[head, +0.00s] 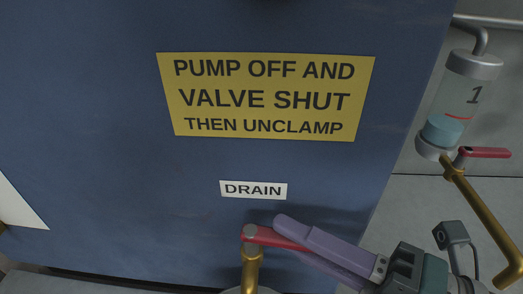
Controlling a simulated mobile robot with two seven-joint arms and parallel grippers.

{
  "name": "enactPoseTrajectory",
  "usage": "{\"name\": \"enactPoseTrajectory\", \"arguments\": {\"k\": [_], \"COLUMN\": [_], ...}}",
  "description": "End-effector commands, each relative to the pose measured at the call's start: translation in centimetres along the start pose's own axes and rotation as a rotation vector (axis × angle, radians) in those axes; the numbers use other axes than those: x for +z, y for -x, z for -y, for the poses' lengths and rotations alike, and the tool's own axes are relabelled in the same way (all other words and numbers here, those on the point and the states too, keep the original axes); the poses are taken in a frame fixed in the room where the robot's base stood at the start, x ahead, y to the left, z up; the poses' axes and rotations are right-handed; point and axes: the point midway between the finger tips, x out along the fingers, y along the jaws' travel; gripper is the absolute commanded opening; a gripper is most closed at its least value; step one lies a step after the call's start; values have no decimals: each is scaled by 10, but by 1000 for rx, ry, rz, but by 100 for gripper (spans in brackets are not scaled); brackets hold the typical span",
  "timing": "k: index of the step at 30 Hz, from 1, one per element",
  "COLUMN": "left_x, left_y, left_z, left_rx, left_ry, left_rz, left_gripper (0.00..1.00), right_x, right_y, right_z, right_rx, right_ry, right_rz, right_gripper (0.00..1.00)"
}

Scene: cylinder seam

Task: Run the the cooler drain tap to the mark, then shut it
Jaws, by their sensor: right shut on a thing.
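The drain tap (250,268) is a brass spout at the bottom middle of the head view, under a white DRAIN label (253,190) on a blue panel. Its red lever (262,236) points right from the pivot. My right gripper (288,238) has purple fingers and is shut on this lever, one finger on each side. The tap's outlet is cut off by the frame. My left gripper is not in view.
A second red lever (487,152) sits on a brass pipe (485,212) below the cylinder, right of my right gripper. The blue panel (100,120) carries a yellow sign (268,97) about pump and valve. A grey wall is behind at right.

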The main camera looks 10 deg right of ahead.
Motion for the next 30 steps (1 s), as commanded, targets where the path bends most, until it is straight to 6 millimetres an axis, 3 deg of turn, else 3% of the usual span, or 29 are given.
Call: {"name": "enactPoseTrajectory", "arguments": {"k": [5, 6, 13, 23, 30], "left_x": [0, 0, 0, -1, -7], "left_y": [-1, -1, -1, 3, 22], "left_z": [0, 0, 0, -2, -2], "left_rx": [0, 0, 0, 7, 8], "left_ry": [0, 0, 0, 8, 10], "left_rz": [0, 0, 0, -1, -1], "left_gripper": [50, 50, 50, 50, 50], "right_x": [-1, 0, 0, -1, -1], "right_y": [0, 0, 0, 5, 48], "right_z": [-1, -1, 0, -1, -3], "right_rx": [4, 4, 3, 0, -4], "right_ry": [2, 2, 1, 0, -1], "right_rz": [-4, -4, -4, -4, -2], "right_gripper": [0, 18, 44, 45, 45]}}
